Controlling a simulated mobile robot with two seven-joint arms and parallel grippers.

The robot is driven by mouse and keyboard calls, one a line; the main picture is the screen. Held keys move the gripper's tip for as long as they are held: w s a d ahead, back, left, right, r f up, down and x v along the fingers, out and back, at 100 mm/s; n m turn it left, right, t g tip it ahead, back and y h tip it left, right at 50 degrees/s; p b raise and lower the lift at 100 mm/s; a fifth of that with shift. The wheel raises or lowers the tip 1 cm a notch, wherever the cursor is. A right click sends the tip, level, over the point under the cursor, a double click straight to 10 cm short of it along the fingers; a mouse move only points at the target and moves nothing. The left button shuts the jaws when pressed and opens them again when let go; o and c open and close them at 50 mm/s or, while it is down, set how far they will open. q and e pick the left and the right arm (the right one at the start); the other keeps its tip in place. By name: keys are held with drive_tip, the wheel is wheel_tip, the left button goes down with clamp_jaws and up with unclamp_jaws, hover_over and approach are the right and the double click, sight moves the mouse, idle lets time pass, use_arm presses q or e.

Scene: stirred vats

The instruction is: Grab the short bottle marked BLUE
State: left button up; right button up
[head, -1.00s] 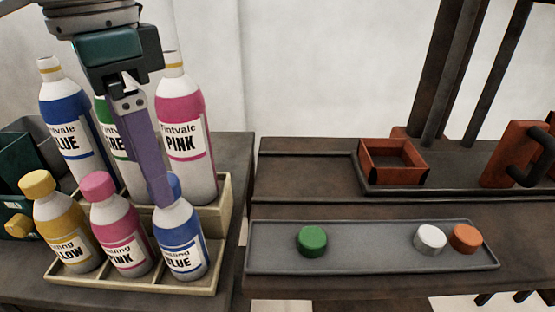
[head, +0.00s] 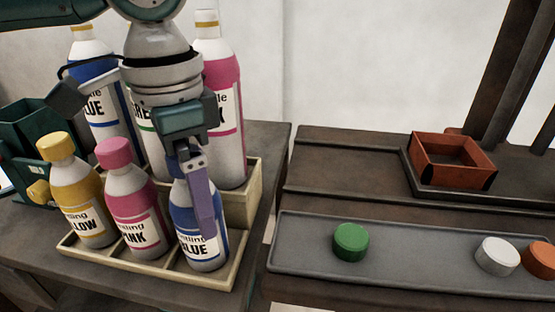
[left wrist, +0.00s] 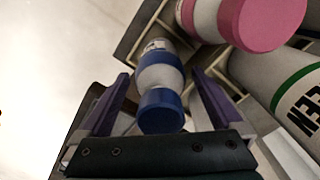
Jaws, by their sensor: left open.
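The short bottle marked BLUE (head: 183,219) stands upright in the front right compartment of a cream rack (head: 150,274). My left gripper (head: 206,228) points down at it, with one purple finger in front of its right side and hiding part of it. In the left wrist view, the short blue bottle (left wrist: 160,78), with its blue cap, lies between the two spread fingers of the open gripper (left wrist: 160,82). I cannot tell whether either finger touches it. My right gripper is not in view.
Short PINK (head: 132,208) and YELLOW (head: 76,199) bottles stand to its left. Tall bottles, including a pink one (head: 227,110), stand behind. A grey tray (head: 420,262) with green (head: 350,242), white and orange caps and a red-brown box (head: 452,160) are at right.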

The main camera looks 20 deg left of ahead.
use_arm(q)
clamp_jaws()
idle(0.8)
